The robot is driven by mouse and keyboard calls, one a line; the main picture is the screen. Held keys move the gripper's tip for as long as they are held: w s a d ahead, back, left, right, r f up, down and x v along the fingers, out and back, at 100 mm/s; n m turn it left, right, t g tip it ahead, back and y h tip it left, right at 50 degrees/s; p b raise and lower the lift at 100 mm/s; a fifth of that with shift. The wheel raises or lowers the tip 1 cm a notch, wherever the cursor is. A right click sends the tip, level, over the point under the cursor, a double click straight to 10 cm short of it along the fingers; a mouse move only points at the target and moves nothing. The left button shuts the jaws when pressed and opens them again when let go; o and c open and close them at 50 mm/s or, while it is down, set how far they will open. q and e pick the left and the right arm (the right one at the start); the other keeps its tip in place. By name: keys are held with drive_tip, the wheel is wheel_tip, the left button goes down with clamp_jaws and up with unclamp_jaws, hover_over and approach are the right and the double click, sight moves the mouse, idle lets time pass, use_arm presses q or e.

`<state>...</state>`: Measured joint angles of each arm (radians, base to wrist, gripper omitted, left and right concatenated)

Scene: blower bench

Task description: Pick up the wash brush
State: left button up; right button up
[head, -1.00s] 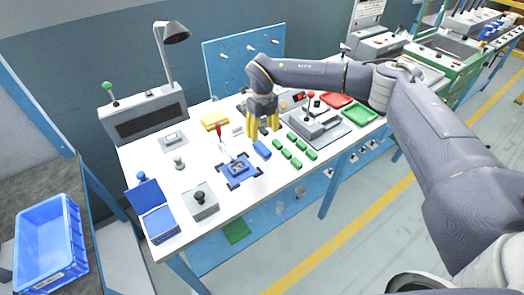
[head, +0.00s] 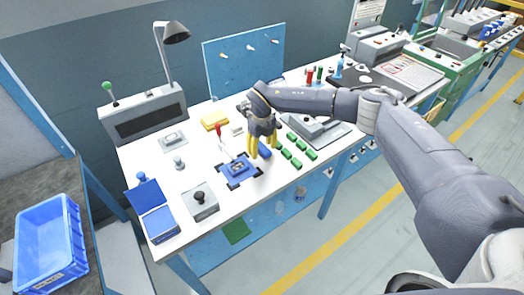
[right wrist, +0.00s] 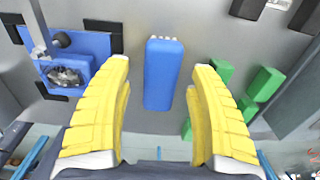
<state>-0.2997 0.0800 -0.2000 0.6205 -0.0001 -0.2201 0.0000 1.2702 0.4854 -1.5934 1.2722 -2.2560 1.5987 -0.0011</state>
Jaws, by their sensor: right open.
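The wash brush appears to be the blue block (right wrist: 163,75) with pale bristle tufts at its far end, in the right wrist view. It lies on the white bench between the fingers of my right gripper (right wrist: 163,95), with a gap on both sides. In the head view the brush (head: 265,153) shows partly behind the yellow fingers of the right gripper (head: 263,147), which is open just over it. My left gripper is in neither view.
A blue fixture (head: 239,170) with dark corner brackets sits left of the brush. Several green blocks (head: 298,152) lie to its right, near a grey device (head: 312,130). A yellow block (head: 214,120) is behind. The front left holds a grey box with a knob (head: 201,203).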

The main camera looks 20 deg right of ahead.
drive_tip(key=shift+f, duration=0.35)
drive_tip(key=shift+f, duration=0.25)
idle(0.5)
drive_tip(key=c, duration=1.3)
